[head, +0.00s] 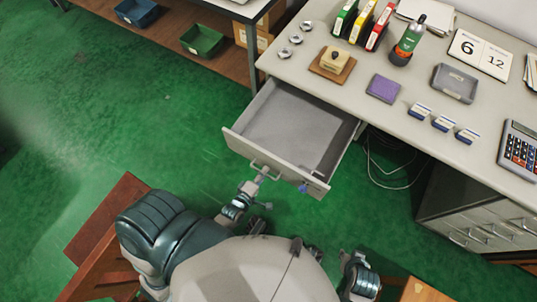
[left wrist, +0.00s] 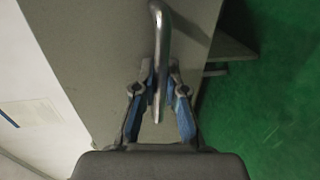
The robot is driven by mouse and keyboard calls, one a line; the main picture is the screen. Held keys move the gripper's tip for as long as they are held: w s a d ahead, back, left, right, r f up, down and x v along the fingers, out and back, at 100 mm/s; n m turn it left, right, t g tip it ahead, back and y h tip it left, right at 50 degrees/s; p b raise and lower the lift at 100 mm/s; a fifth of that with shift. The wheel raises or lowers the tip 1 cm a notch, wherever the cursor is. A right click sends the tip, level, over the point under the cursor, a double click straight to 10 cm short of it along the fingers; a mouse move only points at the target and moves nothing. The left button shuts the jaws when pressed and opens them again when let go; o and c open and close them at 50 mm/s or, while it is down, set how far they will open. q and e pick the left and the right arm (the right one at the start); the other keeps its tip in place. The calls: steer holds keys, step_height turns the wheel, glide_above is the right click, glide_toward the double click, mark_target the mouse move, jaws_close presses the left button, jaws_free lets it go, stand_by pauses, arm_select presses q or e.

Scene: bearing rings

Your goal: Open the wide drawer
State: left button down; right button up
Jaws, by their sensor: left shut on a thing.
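The wide drawer (head: 290,120) under the grey desk is pulled out, and its inside looks empty. Its front panel (head: 285,168) carries a bar handle (head: 263,172), which also shows as a curved metal bar in the left wrist view (left wrist: 160,30). My left gripper (head: 257,183) is at this handle. In the left wrist view its blue-padded fingers (left wrist: 157,85) are closed around the bar from both sides. Part of my right arm shows at the bottom of the head view; its finger state is unclear.
A blue-tagged item (head: 304,187) hangs at the drawer front's right end. The desk top (head: 330,95) holds binders (head: 362,22), a wooden block (head: 332,62), metal rings (head: 296,38) and a calculator (head: 520,150). A cable (head: 390,180) lies below the desk. Green floor is clear left of the drawer.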

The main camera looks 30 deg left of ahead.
arm_select(q)
steer(key=shift+s+a+f, duration=0.1)
steer(key=shift+s+a, duration=0.15)
steer(key=shift+a, duration=0.25)
steer(key=c, duration=1.4)
jaws_free()
steer(key=shift+o, duration=1)
steer(key=shift+a, duration=0.2)
steer(key=v, duration=1.1)
steer(key=shift+s, duration=0.4)
